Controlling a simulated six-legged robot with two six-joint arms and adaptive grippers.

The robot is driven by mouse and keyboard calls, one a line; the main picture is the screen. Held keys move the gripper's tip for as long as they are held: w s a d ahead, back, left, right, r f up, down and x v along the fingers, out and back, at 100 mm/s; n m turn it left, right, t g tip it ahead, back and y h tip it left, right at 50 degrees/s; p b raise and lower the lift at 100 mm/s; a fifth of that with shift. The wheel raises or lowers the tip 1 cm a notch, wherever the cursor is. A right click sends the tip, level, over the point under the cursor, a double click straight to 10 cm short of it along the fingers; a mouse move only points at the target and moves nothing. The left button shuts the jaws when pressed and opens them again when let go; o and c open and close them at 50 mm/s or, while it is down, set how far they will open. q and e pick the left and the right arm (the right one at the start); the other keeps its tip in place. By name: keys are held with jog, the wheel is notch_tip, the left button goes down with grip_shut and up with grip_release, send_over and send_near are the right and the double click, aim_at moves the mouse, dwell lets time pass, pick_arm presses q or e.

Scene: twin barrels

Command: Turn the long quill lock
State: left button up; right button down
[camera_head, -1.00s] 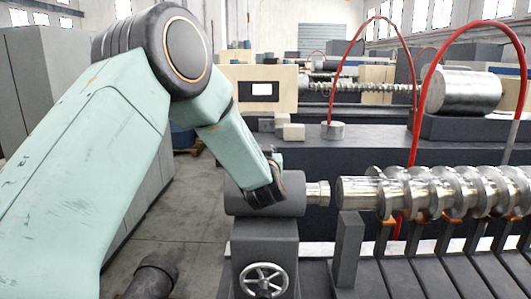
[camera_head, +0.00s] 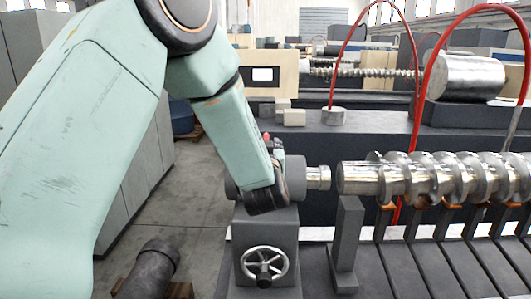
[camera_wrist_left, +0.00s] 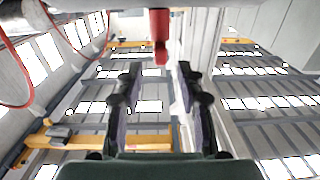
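The quill lock appears to be the red handle (camera_wrist_left: 160,35) hanging from the top of the left wrist view. A small red spot also shows just above the tailstock (camera_head: 236,178) in the head view. My left gripper (camera_wrist_left: 159,70) is open, its two dark fingers spread to either side of the handle's lower end, with gaps visible on both sides. In the head view my left wrist is in front of the tailstock, with the fingers largely hidden. The short metal quill (camera_head: 318,177) sticks out to the right. My right gripper is not in view.
A spoked handwheel (camera_head: 264,265) is on the pedestal below. A large steel screw (camera_head: 440,178) rests on supports at the right. Red hoses (camera_head: 425,75) arch behind it. A dark barrel (camera_head: 150,270) lies on the floor at lower left.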

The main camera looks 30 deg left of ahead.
pick_arm(q)
jog(key=shift+v, duration=2.4)
